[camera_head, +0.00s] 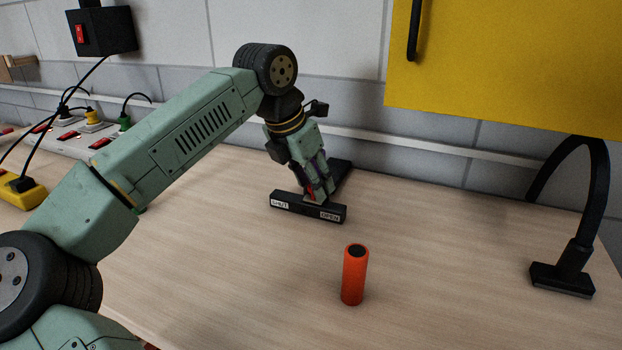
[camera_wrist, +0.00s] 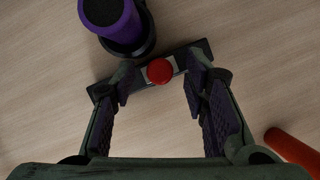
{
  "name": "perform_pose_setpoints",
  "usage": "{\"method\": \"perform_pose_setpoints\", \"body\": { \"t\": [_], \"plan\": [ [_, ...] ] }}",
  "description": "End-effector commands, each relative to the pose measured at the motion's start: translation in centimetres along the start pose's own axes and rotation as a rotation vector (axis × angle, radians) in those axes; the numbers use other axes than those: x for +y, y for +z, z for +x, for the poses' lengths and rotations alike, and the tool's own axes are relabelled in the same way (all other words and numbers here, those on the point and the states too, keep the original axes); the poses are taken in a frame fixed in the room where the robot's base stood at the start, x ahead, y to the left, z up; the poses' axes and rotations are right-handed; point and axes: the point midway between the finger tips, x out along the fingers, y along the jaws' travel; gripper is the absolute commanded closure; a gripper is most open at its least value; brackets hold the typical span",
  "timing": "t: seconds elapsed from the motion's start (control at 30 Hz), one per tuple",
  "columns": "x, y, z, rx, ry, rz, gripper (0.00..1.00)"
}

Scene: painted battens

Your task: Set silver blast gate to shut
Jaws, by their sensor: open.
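The blast gate is a low black bar (camera_head: 300,208) on the bench, labelled SHUT at its left end and OPEN at its right end in the head view. It also shows in the wrist view (camera_wrist: 101,91), with a silver plate and a round red knob (camera_wrist: 160,71). In the head view the knob is mostly hidden by my gripper (camera_head: 318,196) and seems nearer the OPEN label. My gripper (camera_wrist: 158,88) is open and pointed down over the gate. Its purple-padded fingers stand on either side of the knob; contact cannot be told.
A purple cylinder (camera_wrist: 108,14) in a black holder stands beside the gate. An orange cylinder (camera_head: 354,278) stands upright in front of it. A black curved stand (camera_head: 565,277) is at right, below a yellow cabinet (camera_head: 510,65). Power strips and cables lie at left. The front bench is mostly clear.

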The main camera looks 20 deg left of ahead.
Motion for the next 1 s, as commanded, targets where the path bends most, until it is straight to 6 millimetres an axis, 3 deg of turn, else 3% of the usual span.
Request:
{"method": "perform_pose_setpoints", "body": {
  "t": [0.1, 0.7, 1.0],
  "plan": [
    [0.0, 0.0, 0.0, 0.0, 0.0, 0.0, 0.59],
    [-0.01, 0.01, -0.04, -0.001, -0.001, 0.0, 0.99],
    [-0.02, 0.01, -0.04, 0.0, -0.001, 0.001, 1.0]
  ]
}}
